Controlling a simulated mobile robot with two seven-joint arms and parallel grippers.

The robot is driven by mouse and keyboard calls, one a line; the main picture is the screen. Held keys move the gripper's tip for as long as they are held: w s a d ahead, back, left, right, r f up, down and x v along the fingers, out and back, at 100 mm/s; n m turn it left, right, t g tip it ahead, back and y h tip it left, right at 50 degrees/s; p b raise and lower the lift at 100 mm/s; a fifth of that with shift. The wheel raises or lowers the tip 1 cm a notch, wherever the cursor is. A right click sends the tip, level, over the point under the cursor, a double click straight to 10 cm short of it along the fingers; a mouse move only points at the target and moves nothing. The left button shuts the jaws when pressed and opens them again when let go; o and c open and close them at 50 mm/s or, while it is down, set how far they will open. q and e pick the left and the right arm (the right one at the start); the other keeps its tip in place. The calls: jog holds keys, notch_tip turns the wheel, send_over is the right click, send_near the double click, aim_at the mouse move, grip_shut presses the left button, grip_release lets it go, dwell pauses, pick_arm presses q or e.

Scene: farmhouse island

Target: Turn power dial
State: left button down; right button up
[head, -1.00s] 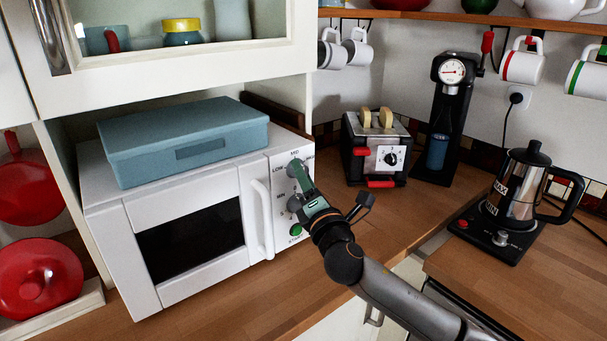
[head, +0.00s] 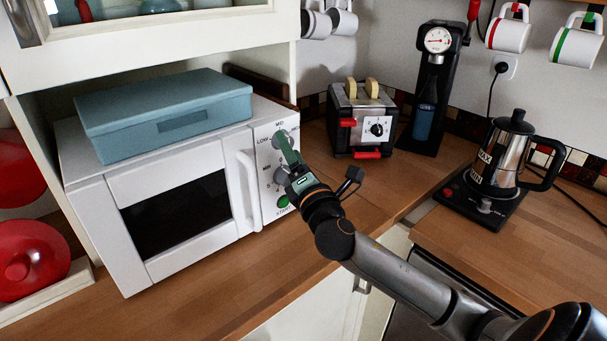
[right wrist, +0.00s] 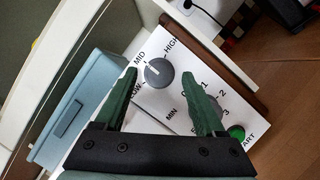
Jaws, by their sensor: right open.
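The white microwave (head: 180,235) stands on the wooden counter. Its power dial (right wrist: 158,73), a grey knob marked LOW, MID and HIGH, is at the top of the control panel. The dial's white mark appears to point towards MID. My right gripper (right wrist: 163,72) is open, with its green fingers on either side of the dial in the right wrist view. I cannot tell whether they touch it. In the head view, the right gripper (head: 287,143) partly covers the dial. My left gripper is not in view.
Below the power dial are a second, numbered dial (head: 283,184) and a green start button (head: 283,201). A blue box (head: 165,115) lies on the microwave. A toaster (head: 360,118), a black machine with a gauge (head: 438,85) and a coffee pot (head: 503,160) stand to the right.

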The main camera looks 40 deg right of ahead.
jog(key=b+v, duration=0.2)
jog(key=v, duration=0.9)
dwell(0.3)
